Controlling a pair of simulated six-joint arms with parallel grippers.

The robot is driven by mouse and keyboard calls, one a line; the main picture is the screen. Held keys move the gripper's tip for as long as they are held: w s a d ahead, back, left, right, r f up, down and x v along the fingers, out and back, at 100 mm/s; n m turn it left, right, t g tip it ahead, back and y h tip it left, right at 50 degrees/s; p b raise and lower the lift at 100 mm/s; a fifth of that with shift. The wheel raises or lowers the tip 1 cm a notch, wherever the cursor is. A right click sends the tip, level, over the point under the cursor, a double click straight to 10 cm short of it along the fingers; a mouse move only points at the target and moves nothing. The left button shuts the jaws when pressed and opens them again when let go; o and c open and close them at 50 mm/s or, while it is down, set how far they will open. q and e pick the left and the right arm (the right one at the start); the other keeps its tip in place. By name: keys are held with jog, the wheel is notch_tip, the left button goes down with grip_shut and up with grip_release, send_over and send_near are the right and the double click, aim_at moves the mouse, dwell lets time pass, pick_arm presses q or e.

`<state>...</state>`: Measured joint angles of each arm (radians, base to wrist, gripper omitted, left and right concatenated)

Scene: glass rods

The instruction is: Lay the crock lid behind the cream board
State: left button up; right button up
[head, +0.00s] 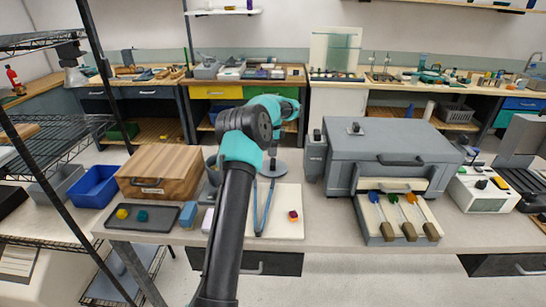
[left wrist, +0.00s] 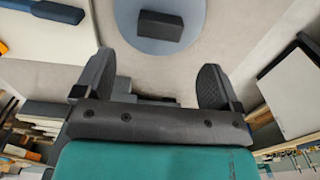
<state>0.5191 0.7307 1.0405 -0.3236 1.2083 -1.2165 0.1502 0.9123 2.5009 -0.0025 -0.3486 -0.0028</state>
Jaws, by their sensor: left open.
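The crock lid (head: 266,171) is a flat grey disc on the table, just behind the cream board (head: 285,194). In the left wrist view the lid (left wrist: 125,14) shows its dark block-shaped knob (left wrist: 161,26). My left gripper (head: 273,150) is above the lid in the head view, partly hidden by my own arm. In the left wrist view its two fingers (left wrist: 154,80) are spread apart, with nothing between them, and the lid lies beyond the tips. The board's left part is partly covered by my arm. My right gripper is not in view.
A wooden box (head: 160,172) stands left, with a dark tray (head: 143,225) in front. A small pink-orange cube (head: 293,216) and a blue tong-like tool (head: 264,208) are on the board. A large grey cabinet (head: 385,145) with an open drawer (head: 372,226) stands close on the right.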

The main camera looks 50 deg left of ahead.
pick_arm(q)
notch_tip(320, 180, up, 4)
jog(key=shift+s, duration=0.15)
dwell(0.6)
